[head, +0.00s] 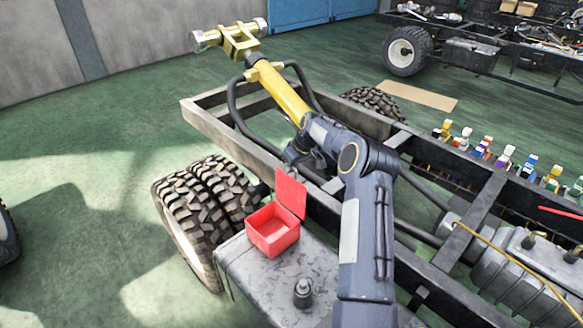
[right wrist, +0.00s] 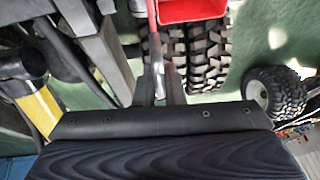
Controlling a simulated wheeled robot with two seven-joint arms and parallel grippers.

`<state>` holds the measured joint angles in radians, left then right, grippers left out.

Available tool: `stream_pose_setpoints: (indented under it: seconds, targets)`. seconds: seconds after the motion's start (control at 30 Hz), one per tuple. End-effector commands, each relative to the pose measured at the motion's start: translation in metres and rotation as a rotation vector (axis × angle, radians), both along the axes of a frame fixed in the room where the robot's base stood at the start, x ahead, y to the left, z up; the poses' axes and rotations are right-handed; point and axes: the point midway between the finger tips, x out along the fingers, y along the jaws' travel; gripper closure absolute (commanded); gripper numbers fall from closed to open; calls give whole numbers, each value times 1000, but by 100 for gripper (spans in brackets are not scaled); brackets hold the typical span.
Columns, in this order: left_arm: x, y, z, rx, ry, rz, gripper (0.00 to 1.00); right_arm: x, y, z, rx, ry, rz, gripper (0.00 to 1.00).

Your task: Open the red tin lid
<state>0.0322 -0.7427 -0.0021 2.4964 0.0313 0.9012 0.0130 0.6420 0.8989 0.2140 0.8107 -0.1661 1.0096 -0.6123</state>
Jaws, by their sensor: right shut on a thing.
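The red tin (head: 272,238) sits on the grey metal box beside the truck frame, and its open top shows an empty-looking inside. Its red lid (head: 290,194) stands up steeply at the tin's back right edge. My right gripper (head: 284,168) is at the lid's upper edge, partly hidden by my own arm. In the right wrist view its fingers (right wrist: 160,68) are shut on the lid, which shows as a thin red strip (right wrist: 152,14). The tin (right wrist: 192,9) is at the top of that view. My left gripper is not in view.
The grey metal box (head: 245,275) carries a dark cap (head: 303,292) in front of the tin. Twin tyres (head: 205,205) stand close left. The chassis rail (head: 235,140) runs behind the tin. Several coloured fittings (head: 485,148) line the rail at right.

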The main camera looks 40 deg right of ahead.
Motion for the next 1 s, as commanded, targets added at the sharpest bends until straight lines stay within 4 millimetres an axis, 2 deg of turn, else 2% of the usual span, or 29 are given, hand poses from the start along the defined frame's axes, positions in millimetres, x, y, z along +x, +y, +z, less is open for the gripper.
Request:
stream_pose_setpoints:
  seconds: [0.07,0.1,0.23,0.27,0.6,1.0]
  targets:
    - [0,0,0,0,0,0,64,3,2,3,1,-9,1,100]
    - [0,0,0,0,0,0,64,3,2,3,1,-9,1,87]
    - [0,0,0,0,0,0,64,2,1,2,1,-6,1,70]
    - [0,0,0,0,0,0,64,2,1,2,1,-6,1,68]
    - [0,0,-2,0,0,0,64,-1,-1,6,-1,-3,-1,68]
    - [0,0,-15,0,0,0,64,-24,-8,63,-1,-5,0,68]
